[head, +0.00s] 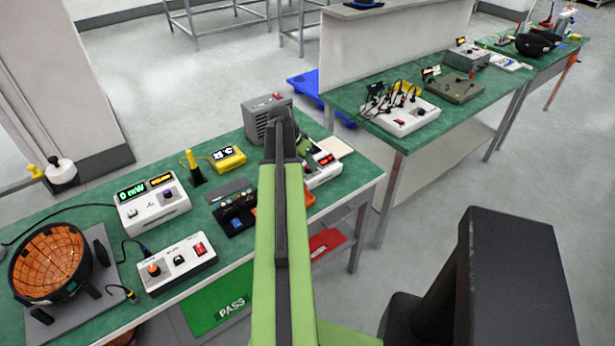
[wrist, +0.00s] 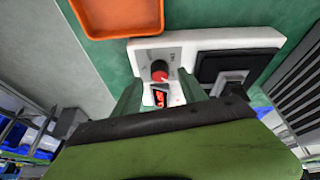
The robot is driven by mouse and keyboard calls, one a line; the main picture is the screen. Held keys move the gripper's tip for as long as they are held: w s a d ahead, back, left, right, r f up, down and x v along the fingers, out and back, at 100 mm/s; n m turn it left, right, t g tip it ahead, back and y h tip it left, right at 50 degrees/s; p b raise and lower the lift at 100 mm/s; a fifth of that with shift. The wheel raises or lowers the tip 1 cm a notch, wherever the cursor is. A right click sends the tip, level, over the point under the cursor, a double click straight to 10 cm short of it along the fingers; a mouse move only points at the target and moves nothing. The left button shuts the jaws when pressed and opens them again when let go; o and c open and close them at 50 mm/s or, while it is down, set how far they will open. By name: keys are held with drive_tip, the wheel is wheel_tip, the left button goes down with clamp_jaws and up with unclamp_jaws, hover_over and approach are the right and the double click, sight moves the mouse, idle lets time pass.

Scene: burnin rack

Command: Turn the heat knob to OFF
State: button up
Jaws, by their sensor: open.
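In the head view the white device (head: 322,173) is partly behind my arm, and the knob is not clearly visible. My gripper (wrist: 160,90) is open; its fingers stand on either side of the display, near the knob. I cannot tell whether they touch it. In the head view it is by the device (head: 283,130).
A dark square plate (wrist: 232,68) lies right of the knob. An orange tray (wrist: 118,15) is at upper left. A grey finned box (head: 267,117) stands behind my gripper. A black unit (head: 235,208) and a white meter (head: 153,205) stand to the left on the green bench.

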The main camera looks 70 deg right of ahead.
drive_tip(key=shift+b+x, duration=0.45)
drive_tip(key=shift+x, duration=0.7)
clamp_jaws()
drive_tip(key=shift+a, duration=0.1)
